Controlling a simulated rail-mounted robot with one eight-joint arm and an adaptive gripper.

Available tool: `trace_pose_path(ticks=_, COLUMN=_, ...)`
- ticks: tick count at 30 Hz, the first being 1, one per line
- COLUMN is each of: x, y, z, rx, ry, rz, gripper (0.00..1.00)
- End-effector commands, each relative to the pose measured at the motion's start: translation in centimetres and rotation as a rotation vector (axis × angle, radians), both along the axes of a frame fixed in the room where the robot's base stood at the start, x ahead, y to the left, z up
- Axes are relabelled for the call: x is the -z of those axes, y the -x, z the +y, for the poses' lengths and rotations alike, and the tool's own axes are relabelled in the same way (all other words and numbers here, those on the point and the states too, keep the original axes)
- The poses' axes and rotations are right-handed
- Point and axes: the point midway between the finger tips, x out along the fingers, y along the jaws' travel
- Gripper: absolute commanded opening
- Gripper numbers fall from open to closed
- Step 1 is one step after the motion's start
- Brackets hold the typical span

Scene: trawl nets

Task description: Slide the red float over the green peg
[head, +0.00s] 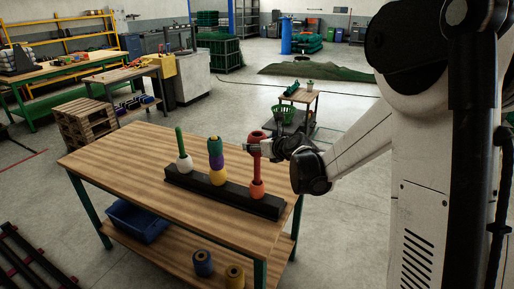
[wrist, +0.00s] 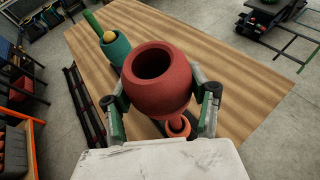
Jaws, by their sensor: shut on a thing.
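The red float (wrist: 158,88) is gripped between both fingers of my gripper (wrist: 160,104). Its hole faces the wrist camera and looks dark, with no peg tip showing in it. In the head view the red float (head: 257,136) is high over the red peg (head: 256,170), in line with it; I cannot tell whether the peg tip is inside. My gripper (head: 259,147) reaches it from the right. The green peg (head: 179,142) stands upright at the left end of the black base (head: 222,193), with a white float (head: 185,164) around its foot. It also shows in the wrist view (wrist: 92,20).
The middle peg carries yellow, purple and teal floats (head: 215,147), standing between the red and green pegs. An orange float (head: 257,189) sits low on the red peg. The wooden tabletop (head: 120,160) is clear around the base. Blue and tan floats (head: 203,263) stand on the lower shelf.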

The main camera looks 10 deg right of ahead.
Motion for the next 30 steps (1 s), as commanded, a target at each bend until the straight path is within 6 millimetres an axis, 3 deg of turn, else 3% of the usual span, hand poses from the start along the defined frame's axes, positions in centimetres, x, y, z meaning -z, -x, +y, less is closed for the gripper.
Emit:
trace_pose_path(ticks=16, x=-3.8, y=0.0, z=0.0, rx=0.0, ry=0.0, rz=0.0, gripper=0.24)
trace_pose_path(ticks=30, x=-4.7, y=0.0, z=0.0, rx=0.0, ry=0.0, rz=0.0, gripper=0.24)
